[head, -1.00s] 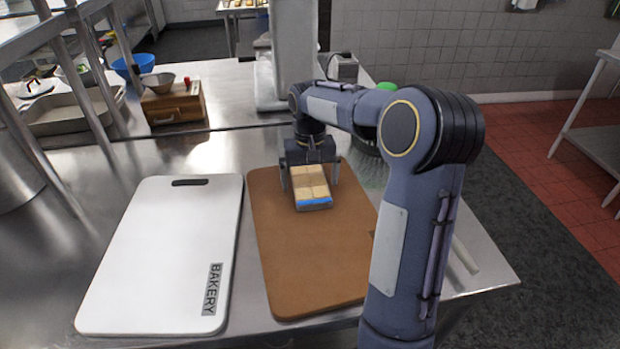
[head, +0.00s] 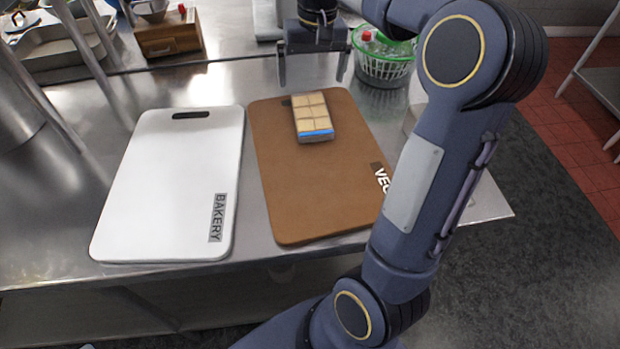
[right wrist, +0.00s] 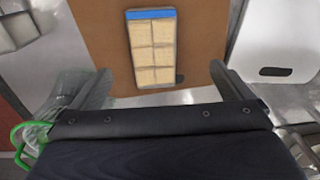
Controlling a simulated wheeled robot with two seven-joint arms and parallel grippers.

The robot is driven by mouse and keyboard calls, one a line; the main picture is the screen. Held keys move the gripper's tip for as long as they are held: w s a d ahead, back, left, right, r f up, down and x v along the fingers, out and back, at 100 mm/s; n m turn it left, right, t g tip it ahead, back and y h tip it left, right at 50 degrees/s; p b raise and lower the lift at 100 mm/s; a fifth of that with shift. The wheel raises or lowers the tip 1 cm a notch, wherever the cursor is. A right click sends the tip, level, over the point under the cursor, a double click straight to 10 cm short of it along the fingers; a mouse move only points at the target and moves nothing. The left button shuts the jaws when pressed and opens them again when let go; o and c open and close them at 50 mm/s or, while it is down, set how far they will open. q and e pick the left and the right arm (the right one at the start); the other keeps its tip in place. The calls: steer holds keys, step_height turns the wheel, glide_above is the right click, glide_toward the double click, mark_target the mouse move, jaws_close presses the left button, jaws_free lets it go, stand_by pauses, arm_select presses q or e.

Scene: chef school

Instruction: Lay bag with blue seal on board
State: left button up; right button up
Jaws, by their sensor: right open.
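The bag with the blue seal (head: 312,112) lies flat on the far part of the brown board (head: 315,190), its blue end toward me in the head view. It holds several tan blocks. In the right wrist view the bag (right wrist: 153,50) lies on the brown board (right wrist: 200,30), beyond the fingertips. My right gripper (head: 313,80) is open and empty, behind and above the bag, apart from it. Its two spread fingers also show in the right wrist view (right wrist: 165,90). My left gripper is not in view.
A white board (head: 170,185) marked BAKERY lies left of the brown one. A green basket (head: 382,65) with bottles stands behind the brown board at right. A wooden box (head: 168,35) stands at the back left. Bare steel table (head: 60,200) shows at left.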

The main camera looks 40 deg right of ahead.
steer(key=s+a+f+n+t+y, duration=0.1)
steer(key=s+a+f, duration=0.2)
steer(key=s+a, duration=0.2)
steer(key=s+a+f+n+t+y, duration=0.1)
steer(key=s+a+f+t, duration=0.1)
steer(key=s+a, duration=0.4)
steer(key=s+a+f+n+t+y, duration=0.1)
steer(key=s+a+f+t, duration=0.1)
steer(key=s+a, duration=0.4)
steer(key=shift+s+a+f+n, duration=0.1)
steer(key=shift+s+f, duration=0.2)
steer(key=shift+s, duration=0.4)
steer(key=shift+s+d+f+n, duration=0.1)
steer(key=shift+s+f, duration=0.15)
steer(key=shift+s, duration=0.45)
steer(key=shift+s+a+f+n, duration=0.1)
steer(key=shift+s+f, duration=0.2)
steer(key=shift+s, duration=0.4)
